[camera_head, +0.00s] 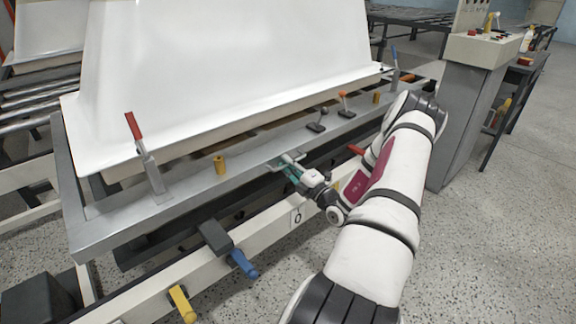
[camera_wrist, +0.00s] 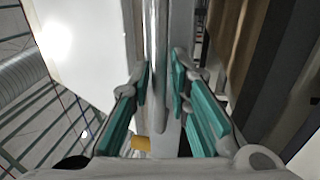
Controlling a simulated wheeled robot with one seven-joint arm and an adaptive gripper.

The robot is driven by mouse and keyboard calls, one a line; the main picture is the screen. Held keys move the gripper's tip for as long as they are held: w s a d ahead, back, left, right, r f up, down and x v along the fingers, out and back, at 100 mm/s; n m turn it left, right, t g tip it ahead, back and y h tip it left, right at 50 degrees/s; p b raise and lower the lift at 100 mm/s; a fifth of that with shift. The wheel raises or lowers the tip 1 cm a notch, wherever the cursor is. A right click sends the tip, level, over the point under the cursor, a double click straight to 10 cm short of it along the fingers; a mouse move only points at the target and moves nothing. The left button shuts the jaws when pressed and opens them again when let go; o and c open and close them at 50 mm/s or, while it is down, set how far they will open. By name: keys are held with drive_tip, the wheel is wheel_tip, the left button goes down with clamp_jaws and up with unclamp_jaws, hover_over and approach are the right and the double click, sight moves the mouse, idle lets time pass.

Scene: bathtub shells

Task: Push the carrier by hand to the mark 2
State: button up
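The carrier (camera_head: 110,231) is a grey metal frame bearing a large upturned white tub shell (camera_head: 230,60). On its near edge is a pale bar handle (camera_head: 289,160). My gripper (camera_head: 287,167), with teal finger pads, is at this handle. In the wrist view a round metal bar (camera_wrist: 157,60) runs between the fingertips (camera_wrist: 161,80), with a small gap showing at the sides. The fingers are open around it; contact cannot be seen. A plate with the mark 0 (camera_head: 297,217) is on the cream rail below the gripper. I see no mark 2.
The carrier's edge has a red-handled lever (camera_head: 145,150), yellow cylinders (camera_head: 219,166) and small clamps (camera_head: 344,103). Blue (camera_head: 243,263) and yellow (camera_head: 182,303) handles stick out from the rail (camera_head: 170,272). A grey control console (camera_head: 475,100) stands right. Speckled floor is clear at lower right.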

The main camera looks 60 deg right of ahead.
clamp_jaws()
drive_tip(key=shift+a, duration=0.1)
drive_tip(key=shift+w+a+p, duration=0.2)
drive_tip(key=shift+a+p, duration=0.6)
unclamp_jaws()
drive_tip(key=shift+d, duration=0.15)
drive_tip(key=shift+s, duration=0.15)
